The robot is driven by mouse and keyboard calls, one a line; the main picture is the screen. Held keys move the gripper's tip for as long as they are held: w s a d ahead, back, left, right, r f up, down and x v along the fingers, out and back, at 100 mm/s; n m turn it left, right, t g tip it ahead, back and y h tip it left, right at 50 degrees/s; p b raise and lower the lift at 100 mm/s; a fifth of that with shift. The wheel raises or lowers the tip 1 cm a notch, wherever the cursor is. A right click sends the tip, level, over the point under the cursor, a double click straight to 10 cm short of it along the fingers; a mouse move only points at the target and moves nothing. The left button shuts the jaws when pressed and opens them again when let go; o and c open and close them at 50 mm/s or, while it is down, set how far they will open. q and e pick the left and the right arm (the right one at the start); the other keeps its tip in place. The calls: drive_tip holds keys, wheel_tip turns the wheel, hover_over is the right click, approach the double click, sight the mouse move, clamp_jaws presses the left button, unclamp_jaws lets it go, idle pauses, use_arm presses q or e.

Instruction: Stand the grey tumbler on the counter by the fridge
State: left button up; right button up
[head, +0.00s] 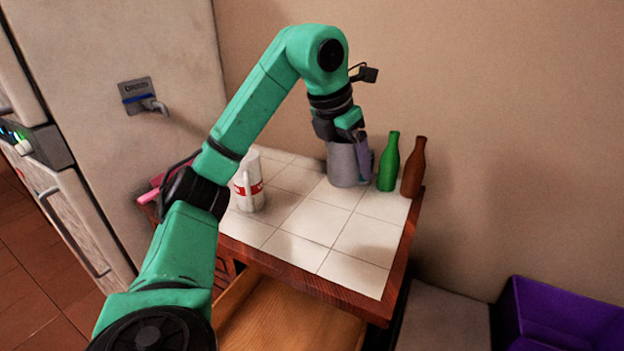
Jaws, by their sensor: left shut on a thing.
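The grey tumbler (342,166) is upright at the back of the white-tiled counter (318,222). My left gripper (350,150) is shut on the tumbler from above, with one finger down its right side. The tumbler's base is at or very close to the tiles; I cannot tell whether it bears weight there. The gripper covers part of its rim. The fridge (130,60) stands to the left of the counter. My right gripper is not in view.
A green bottle (389,162) and a brown bottle (414,168) stand just right of the tumbler. The front tiles are clear. A purple bin (560,318) is at lower right.

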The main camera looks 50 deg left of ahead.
use_arm(q)
drive_tip(key=f+b, duration=0.2)
drive_tip(key=f, duration=0.4)
drive_tip(key=f+b, duration=0.2)
drive_tip(key=f, duration=0.5)
drive_tip(key=s+f+b, duration=0.1)
drive_tip(key=f+b, duration=0.1)
drive_tip(key=f, duration=0.4)
drive_tip(key=shift+f, duration=0.2)
drive_tip(key=shift+f, duration=0.1)
drive_tip(key=o, duration=1.1)
drive_tip(key=shift+s+r, duration=0.15)
drive_tip(key=shift+r, duration=0.35)
drive_tip(key=p+v, duration=0.1)
drive_tip(key=v, duration=1)
drive_tip(key=shift+s+r+p, duration=0.1)
drive_tip(key=shift+s+p, duration=0.1)
drive_tip(key=shift+p, duration=0.1)
